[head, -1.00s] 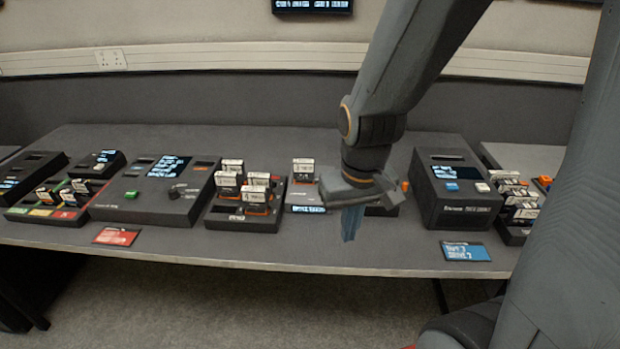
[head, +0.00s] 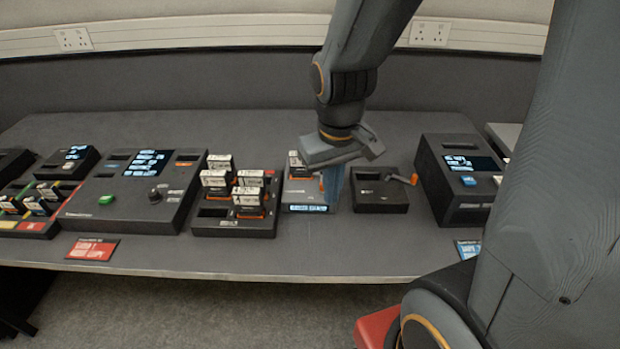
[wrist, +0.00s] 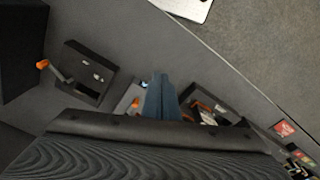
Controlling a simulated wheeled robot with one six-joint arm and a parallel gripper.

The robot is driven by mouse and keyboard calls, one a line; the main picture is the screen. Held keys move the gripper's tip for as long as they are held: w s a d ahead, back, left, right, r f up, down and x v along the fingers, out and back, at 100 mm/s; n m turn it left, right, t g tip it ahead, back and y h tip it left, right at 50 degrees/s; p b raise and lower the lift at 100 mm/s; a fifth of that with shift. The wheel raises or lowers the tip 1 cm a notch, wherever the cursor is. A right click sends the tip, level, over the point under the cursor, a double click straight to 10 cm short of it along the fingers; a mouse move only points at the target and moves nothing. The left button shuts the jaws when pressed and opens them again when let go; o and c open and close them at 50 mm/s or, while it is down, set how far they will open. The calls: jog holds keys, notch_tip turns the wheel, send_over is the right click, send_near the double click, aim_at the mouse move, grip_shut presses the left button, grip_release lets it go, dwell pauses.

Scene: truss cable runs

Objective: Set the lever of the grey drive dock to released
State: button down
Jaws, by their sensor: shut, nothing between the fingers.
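The grey drive dock (head: 300,196) is the light grey unit in the middle of the table, with a lit strip on its front. A white-labelled drive (head: 296,165) stands in it. An orange lever tip (head: 321,183) shows at its right side; it also shows in the wrist view (wrist: 135,102). The lever's arm is mostly hidden, so I cannot tell its setting. My gripper (head: 335,188) points down with blue fingers shut and empty, just right of that tip and overlapping the dock's right edge. The fingers also show in the wrist view (wrist: 160,98). Contact is unclear.
Right of it is a dark dock (head: 381,203) with its own orange-tipped lever (head: 413,180) pointing right. Left is a dark rack (head: 232,226) holding several drives. A box with a screen (head: 455,205) stands further right. The table front is clear there.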

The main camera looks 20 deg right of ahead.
jog(key=w+a+n+g+h+b, duration=0.1)
jog(key=w+a+n+h+b, duration=0.1)
jog(key=w+n, duration=0.5)
jog(key=w+a+n+h+b, duration=0.2)
jog(key=w+a+n, duration=0.3)
jog(key=w+n, duration=0.2)
jog(key=shift+w+a+n+g+b, duration=0.2)
jog(key=shift+w+n+g+b, duration=0.15)
jog(key=shift+w, duration=0.85)
jog(key=shift+f, duration=0.15)
jog(key=p+x, duration=0.2)
jog(key=x, duration=0.7)
jog(key=shift+s+d+f, duration=0.15)
jog(key=shift+d+f, duration=0.1)
jog(key=shift+f, duration=0.05)
jog(key=shift+s+d+p, duration=0.15)
jog(key=shift+d+p, duration=0.4)
jog(key=shift+d, duration=0.65)
jog(key=shift+s+d, duration=0.1)
jog(key=shift+d, duration=0.7)
jog(key=shift+f, duration=0.1)
jog(key=shift+s+n+p, duration=0.1)
jog(key=shift+n+p, duration=0.15)
jog(key=shift+p, duration=0.1)
